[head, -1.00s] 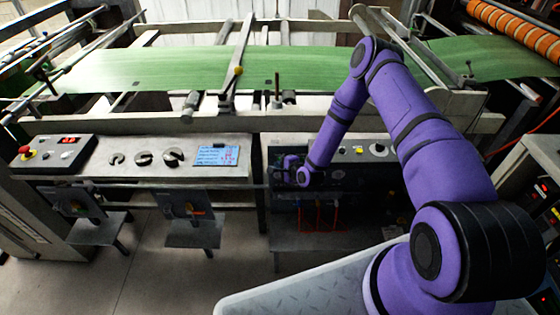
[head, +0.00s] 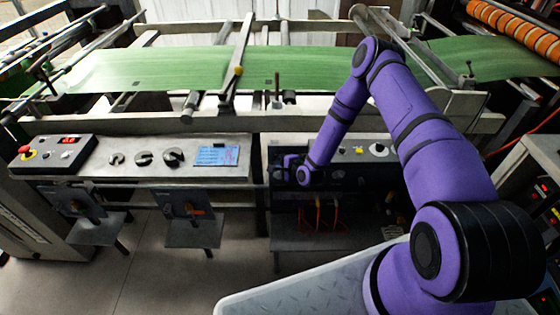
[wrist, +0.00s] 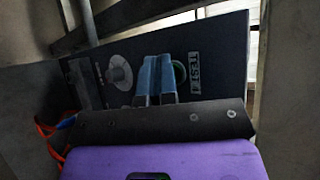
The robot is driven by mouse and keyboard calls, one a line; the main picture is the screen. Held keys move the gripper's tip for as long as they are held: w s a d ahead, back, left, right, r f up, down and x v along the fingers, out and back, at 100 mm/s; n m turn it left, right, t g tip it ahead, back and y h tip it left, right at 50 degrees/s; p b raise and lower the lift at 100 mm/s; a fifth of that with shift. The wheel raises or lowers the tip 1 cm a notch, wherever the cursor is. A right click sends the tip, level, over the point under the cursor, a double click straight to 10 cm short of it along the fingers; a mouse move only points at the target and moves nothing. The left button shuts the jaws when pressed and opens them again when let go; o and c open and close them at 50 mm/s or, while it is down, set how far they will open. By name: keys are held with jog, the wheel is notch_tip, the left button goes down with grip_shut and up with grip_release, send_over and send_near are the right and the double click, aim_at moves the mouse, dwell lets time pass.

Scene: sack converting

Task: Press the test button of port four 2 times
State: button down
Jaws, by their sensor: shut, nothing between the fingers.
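A dark upright panel (wrist: 215,55) fills the middle of the wrist view. It bears a white-lettered label that seems to read "TEST" (wrist: 202,71). Beside the label is a round green-rimmed button (wrist: 180,74), partly hidden behind my right finger. My gripper (wrist: 156,58) is shut and empty, its two blue fingers side by side in front of the panel, just left of the button. Whether the tips touch the panel I cannot tell. In the head view my gripper (head: 281,168) is at the dark panel under the machine, its tips too small to make out. The port number is not readable.
A round grey knob or fitting (wrist: 119,72) is left of my fingers on the panel. A console with a blue screen (head: 217,155) stands to the left. Green sheet (head: 180,66) runs across the machine above.

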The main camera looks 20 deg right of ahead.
jog(key=shift+s, duration=0.1)
jog(key=shift+s+a, duration=0.25)
jog(key=shift+s, duration=0.45)
jog(key=s, duration=0.1)
jog(key=s+a, duration=0.1)
jog(key=s, duration=0.2)
jog(key=shift+s+a, duration=0.3)
jog(key=shift+s, duration=0.1)
jog(key=shift+w, duration=0.1)
dwell(0.5)
